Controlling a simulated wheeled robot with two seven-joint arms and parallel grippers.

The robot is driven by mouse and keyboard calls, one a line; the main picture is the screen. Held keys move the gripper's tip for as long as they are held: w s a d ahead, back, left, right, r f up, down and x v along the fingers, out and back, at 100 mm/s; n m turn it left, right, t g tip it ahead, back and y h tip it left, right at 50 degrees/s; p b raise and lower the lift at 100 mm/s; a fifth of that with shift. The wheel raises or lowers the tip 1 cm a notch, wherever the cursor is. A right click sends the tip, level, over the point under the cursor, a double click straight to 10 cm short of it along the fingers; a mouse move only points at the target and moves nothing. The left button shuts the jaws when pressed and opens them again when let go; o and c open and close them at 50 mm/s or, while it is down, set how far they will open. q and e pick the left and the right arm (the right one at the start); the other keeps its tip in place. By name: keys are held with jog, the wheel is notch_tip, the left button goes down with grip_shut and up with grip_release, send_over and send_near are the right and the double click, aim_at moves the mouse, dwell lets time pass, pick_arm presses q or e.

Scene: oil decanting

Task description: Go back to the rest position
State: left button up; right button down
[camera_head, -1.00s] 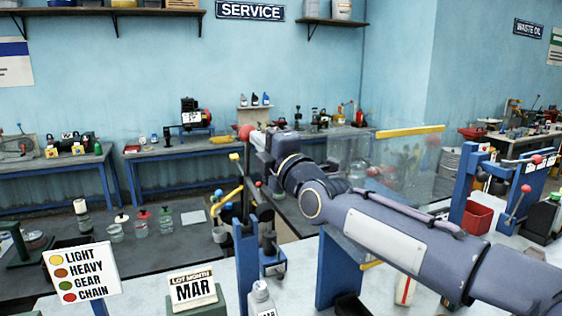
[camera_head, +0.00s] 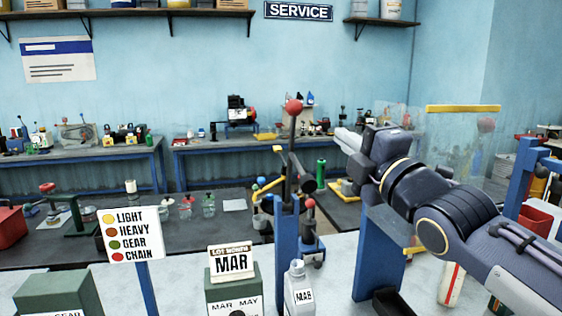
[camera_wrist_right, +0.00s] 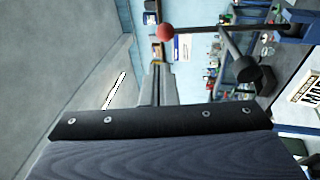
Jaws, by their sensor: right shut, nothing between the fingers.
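My right gripper (camera_head: 347,139) is at the right of the head view, raised above the bench and pointing left. Its fingers are shut with nothing between them; they also show in the right wrist view (camera_wrist_right: 158,85). A lever with a red ball knob (camera_head: 293,107) stands on a blue post (camera_head: 287,240) just left of the fingertips, apart from them in the head view. The red knob also shows in the right wrist view (camera_wrist_right: 165,32). My left gripper is in neither current view.
A clear panel with a yellow top edge (camera_head: 463,108) rises behind my right arm. Glass jars stand on the dark bench (camera_head: 90,250).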

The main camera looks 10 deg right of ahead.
jog(key=s+d+f+m+g+h, duration=0.2)
jog(key=s+f+m+g, duration=0.3)
jog(key=f, duration=0.6)
jog(key=s+d+f+m+g+h, duration=0.1)
jog(key=s+d+f+m+g, duration=0.15)
jog(key=f+m, duration=0.7)
jog(key=s+a+f+m+g+y, duration=0.1)
jog(key=s+a+f+m+g, duration=0.1)
jog(key=s+f, duration=0.6)
jog(key=s+a+f+m+g, duration=0.3)
jog(key=s+f+m+g, duration=0.2)
jog(key=s+f, duration=0.3)
notch_tip(320, 180, down, 3)
jog(key=shift+r+m+y, duration=0.1)
jog(key=shift+m+y, duration=0.3)
jog(key=shift+m, duration=0.35)
jog(key=shift+a, duration=0.1)
